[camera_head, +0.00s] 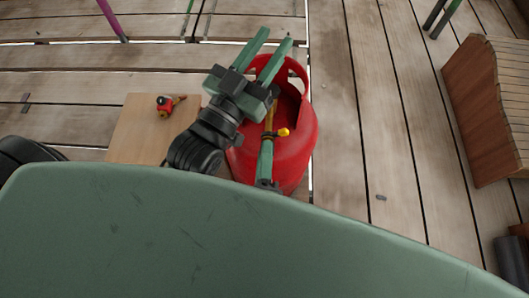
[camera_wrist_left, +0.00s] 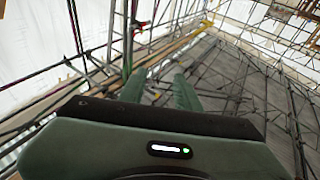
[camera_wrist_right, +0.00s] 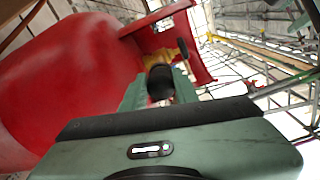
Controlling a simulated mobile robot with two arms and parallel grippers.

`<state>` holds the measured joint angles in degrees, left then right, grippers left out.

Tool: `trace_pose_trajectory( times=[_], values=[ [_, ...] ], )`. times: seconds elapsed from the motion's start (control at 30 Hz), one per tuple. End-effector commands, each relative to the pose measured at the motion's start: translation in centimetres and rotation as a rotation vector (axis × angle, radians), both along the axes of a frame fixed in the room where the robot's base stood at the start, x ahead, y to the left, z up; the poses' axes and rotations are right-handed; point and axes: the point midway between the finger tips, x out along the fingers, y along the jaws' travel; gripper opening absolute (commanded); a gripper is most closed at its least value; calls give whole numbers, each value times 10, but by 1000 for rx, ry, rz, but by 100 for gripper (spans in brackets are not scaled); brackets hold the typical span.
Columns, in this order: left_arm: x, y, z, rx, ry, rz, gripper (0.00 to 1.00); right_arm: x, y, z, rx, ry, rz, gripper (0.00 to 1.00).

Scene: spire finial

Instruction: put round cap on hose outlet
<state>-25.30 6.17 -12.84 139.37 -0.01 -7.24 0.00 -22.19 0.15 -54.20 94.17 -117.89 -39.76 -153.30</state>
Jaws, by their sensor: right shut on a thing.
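My right gripper (camera_head: 267,148) comes up from below in the head view, over the red gas cylinder (camera_head: 300,150). It is shut on a dark round piece (camera_wrist_right: 160,82), seen between the fingers in the right wrist view; I cannot tell for sure that this is the round cap. A brass-coloured stem and a yellow knob (camera_head: 283,132) show close to the fingertips. My left gripper (camera_head: 277,37) is open and empty above the cylinder's collar. A small red and brass fitting with a black round end (camera_head: 164,103) lies on the wooden board; I cannot make out a hose outlet clearly.
The wooden board (camera_head: 135,130) lies left of the cylinder on plank flooring. A slatted wooden piece (camera_head: 490,105) stands at the right. Scaffold poles (camera_head: 112,18) stand at the back.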

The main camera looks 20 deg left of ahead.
Motion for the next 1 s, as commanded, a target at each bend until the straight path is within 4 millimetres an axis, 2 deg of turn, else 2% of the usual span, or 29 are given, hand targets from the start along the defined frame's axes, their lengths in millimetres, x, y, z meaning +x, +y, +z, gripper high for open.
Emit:
trace_pose_trajectory(
  times=[0.47, 1.0],
  values=[
    [2, 1, -15, 19, 77, 3, 33, 0, 0, 1, 0, -1, 1, 0],
    [2, 1, -16, 21, 82, 4, 33, 1, 0, 1, 0, -1, 0, 0]
  ],
)
